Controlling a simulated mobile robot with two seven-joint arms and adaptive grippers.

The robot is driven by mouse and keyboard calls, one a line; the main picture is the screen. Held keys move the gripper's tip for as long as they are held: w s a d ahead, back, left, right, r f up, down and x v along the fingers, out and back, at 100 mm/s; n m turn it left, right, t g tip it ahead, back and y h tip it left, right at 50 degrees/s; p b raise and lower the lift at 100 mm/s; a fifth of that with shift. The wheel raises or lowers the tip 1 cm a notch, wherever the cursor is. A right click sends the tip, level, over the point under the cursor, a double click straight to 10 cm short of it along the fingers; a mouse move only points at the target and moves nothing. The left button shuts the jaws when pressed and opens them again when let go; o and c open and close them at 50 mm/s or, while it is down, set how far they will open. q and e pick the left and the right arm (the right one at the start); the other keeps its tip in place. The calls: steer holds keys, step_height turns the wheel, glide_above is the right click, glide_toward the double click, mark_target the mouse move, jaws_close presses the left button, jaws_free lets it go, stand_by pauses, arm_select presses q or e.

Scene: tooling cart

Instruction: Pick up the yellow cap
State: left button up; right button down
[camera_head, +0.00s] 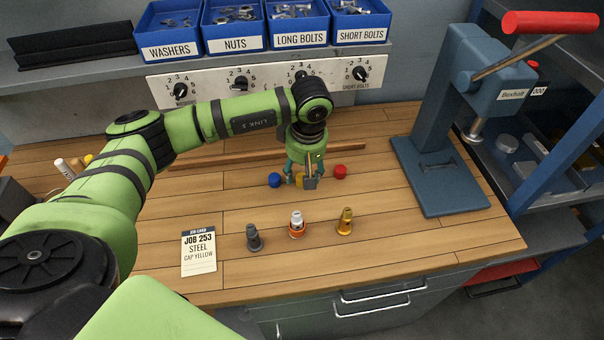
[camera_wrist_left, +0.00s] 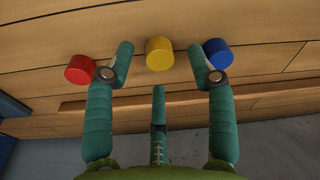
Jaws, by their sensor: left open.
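The yellow cap (camera_wrist_left: 159,54) stands on the wooden worktop between a red cap (camera_wrist_left: 80,69) and a blue cap (camera_wrist_left: 218,53). In the head view the yellow cap (camera_head: 299,180) is partly hidden by my left gripper (camera_head: 301,182). The blue cap (camera_head: 275,180) is to its left and the red cap (camera_head: 341,171) to its right. My left gripper is open and empty above the worktop; in the left wrist view its fingers (camera_wrist_left: 160,62) are spread on either side of the yellow cap. Whether they touch any cap cannot be told. My right gripper is out of view.
Three fittings, dark grey (camera_head: 254,237), white and copper (camera_head: 296,224) and brass (camera_head: 345,222), stand nearer the front. A job card (camera_head: 199,252) reads "STEEL, CAP YELLOW". A blue press (camera_head: 440,178) stands at right. Blue bins (camera_head: 239,42) line the back shelf.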

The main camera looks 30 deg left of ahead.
arm_select(q)
step_height(320, 180, down, 2)
steer(key=shift+a, duration=0.1)
steer(key=shift+w+f, duration=0.1)
steer(key=shift+f, duration=0.1)
steer(key=c, duration=0.8)
steer(key=shift+c, duration=0.2)
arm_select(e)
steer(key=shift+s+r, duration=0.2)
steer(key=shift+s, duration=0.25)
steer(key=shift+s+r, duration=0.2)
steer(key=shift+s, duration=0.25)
arm_select(q)
steer(key=shift+r, duration=0.1)
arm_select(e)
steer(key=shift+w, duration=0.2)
